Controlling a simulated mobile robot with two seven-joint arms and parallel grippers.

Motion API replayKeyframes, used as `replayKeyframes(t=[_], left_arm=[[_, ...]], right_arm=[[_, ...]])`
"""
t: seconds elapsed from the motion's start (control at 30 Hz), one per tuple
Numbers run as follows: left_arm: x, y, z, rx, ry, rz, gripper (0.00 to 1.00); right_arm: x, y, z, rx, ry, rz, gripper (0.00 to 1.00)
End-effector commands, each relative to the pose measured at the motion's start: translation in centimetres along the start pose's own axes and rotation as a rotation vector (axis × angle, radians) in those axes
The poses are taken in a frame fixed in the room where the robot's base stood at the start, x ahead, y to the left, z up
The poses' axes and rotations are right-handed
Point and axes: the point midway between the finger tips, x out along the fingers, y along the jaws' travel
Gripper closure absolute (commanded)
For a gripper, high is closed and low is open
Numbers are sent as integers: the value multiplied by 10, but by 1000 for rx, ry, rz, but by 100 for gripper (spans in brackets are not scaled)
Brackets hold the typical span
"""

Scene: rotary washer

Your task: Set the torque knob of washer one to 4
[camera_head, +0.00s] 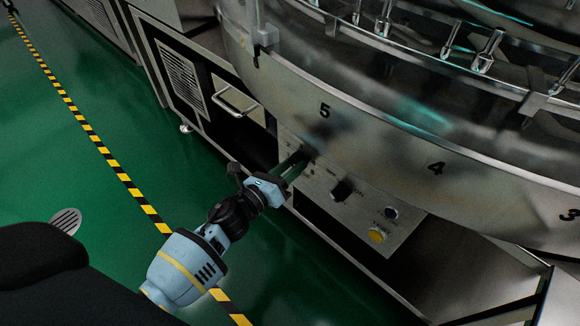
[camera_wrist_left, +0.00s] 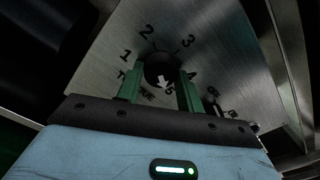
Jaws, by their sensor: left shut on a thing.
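My left gripper (camera_head: 297,161) reaches the control panel of the washer, and its green fingers are shut on a dark round knob (camera_wrist_left: 158,67). In the left wrist view, one finger is on each side of the knob. The numbers 1, 2, 3 and 4 are printed around it. The knob's white arrow points down in that view, near a partly hidden digit that may be 5, away from 4. The label below is partly covered by a finger, so I cannot read it fully. My right gripper is not in view.
A second black knob (camera_head: 342,189), a dark button (camera_head: 391,213) and a yellow button (camera_head: 377,235) sit right of my gripper on the panel. The curved washer rim (camera_head: 381,141) overhangs it. A cabinet handle (camera_head: 234,103) is at left. The green floor (camera_head: 110,165) is clear.

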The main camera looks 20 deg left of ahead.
Motion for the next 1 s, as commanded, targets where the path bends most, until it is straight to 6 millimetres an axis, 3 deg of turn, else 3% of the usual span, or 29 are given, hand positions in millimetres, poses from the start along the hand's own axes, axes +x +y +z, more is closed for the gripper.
replayKeyframes(t=[0.47, 1.0], left_arm=[[0, 0, 1, -107, 0, 0, 86], [0, -1, 1, -584, 0, 1, 86]], right_arm=[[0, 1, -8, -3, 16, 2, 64], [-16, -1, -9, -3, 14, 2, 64]])
